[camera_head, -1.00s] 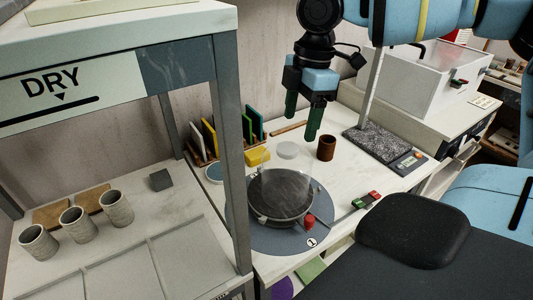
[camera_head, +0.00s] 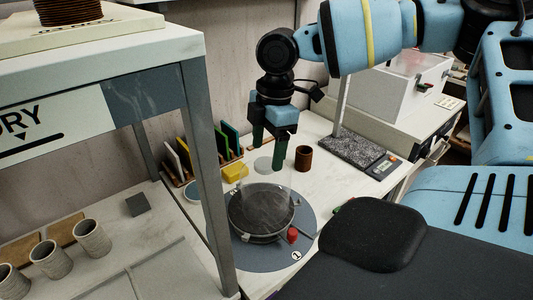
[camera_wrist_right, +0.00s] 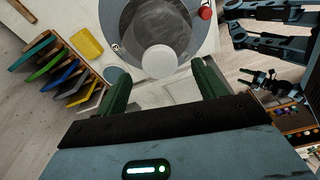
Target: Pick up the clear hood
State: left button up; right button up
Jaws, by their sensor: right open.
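The clear hood (camera_head: 266,186) is a faint see-through form over the dark round plate of a grey turntable (camera_head: 303,231). A pale round disc (camera_head: 263,164), apparently the top of the hood, shows above it. In the right wrist view this disc (camera_wrist_right: 160,61) lies between the fingertips, a little beyond them. My right gripper (camera_head: 267,152) points down with its green fingers apart, above and close to the disc. It is open and holds nothing; its fingers also show in the wrist view (camera_wrist_right: 158,76).
A red knob (camera_head: 292,235) sits at the plate's edge. A brown cup (camera_head: 304,158), a yellow block (camera_head: 235,172) and a rack of coloured tiles (camera_head: 183,158) stand near the gripper. The DRY shelf post (camera_head: 201,145) rises at left. A rough grey slab (camera_head: 352,150) lies to the right.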

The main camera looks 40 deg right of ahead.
aim_at(266, 162)
notch_tip(266, 162, down, 3)
jog(key=shift+w+a+f, duration=0.1)
jog(key=shift+a, duration=0.05)
jog(key=c, duration=1.4)
jog(key=shift+r, duration=0.2)
